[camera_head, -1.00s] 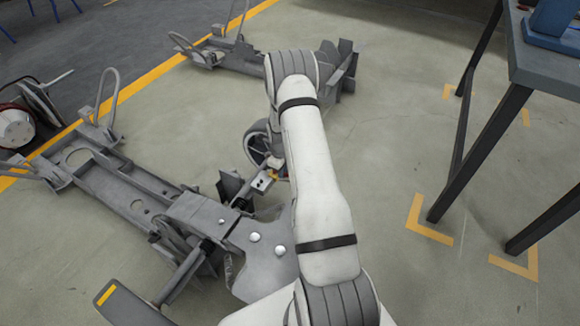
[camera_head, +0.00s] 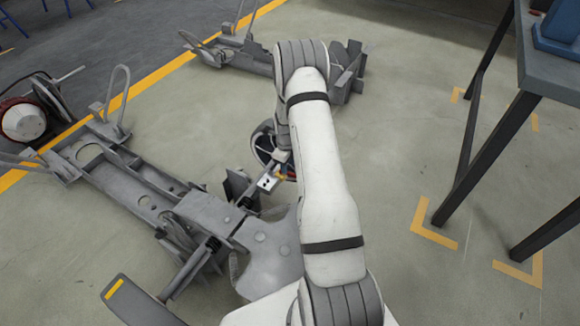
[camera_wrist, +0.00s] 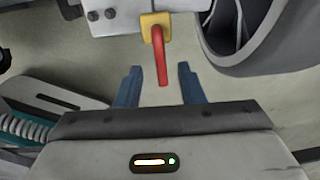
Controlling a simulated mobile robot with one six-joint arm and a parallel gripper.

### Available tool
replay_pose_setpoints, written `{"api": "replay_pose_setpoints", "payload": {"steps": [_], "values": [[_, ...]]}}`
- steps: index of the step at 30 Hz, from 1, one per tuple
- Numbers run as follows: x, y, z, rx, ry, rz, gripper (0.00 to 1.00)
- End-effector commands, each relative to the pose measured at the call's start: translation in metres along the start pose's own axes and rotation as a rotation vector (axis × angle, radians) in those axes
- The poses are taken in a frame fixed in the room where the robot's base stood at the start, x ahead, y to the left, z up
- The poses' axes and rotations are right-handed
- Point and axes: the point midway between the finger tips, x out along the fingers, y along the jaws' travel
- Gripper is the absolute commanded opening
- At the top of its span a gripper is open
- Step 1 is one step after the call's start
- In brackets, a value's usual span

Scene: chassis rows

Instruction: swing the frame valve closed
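The frame valve shows in the wrist view as a red lever (camera_wrist: 161,62) on a yellow block (camera_wrist: 154,24), fixed to a pale plate (camera_wrist: 112,17) of the chassis. The lever points down the picture. My gripper (camera_wrist: 159,70) is open, with its two blue fingers apart. The lever's tip lies between the fingers, and I see no contact. In the head view the pale plate with a yellow spot (camera_head: 267,183) sits at the end of the grey chassis frame (camera_head: 150,195), left of my arm. The lever itself is not clear there.
A wheel (camera_wrist: 247,30) is close at upper right in the wrist view. A second chassis (camera_head: 225,57) lies at the back. A table (camera_head: 548,70) with dark legs stands on the right. The floor between the chassis rows and the table is clear.

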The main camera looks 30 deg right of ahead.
Motion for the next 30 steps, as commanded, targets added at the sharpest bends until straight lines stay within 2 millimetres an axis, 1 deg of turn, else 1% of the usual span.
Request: {"api": "replay_pose_setpoints", "payload": {"steps": [1, 3, 7, 10, 23, 25, 26, 28, 29, 30], "values": [[-0.013, 0.000, 0.000, 0.000, -0.001, -0.001, 0.35], [-0.023, 0.000, 0.001, 0.000, -0.001, -0.001, 0.35], [-0.036, -0.001, 0.001, 0.000, -0.001, -0.001, 0.35], [-0.039, 0.000, 0.001, 0.000, 0.001, 0.001, 0.35], [-0.039, -0.001, 0.000, 0.001, 0.001, 0.001, 0.35], [-0.041, -0.001, 0.000, -0.003, 0.000, 0.000, 0.35], [-0.045, 0.000, 0.001, -0.011, -0.001, -0.001, 0.35], [-0.064, 0.001, 0.003, -0.049, -0.004, -0.005, 0.35], [-0.076, 0.002, 0.004, -0.077, -0.007, -0.008, 0.35], [-0.096, 0.004, 0.005, -0.125, -0.010, -0.012, 0.35]]}}
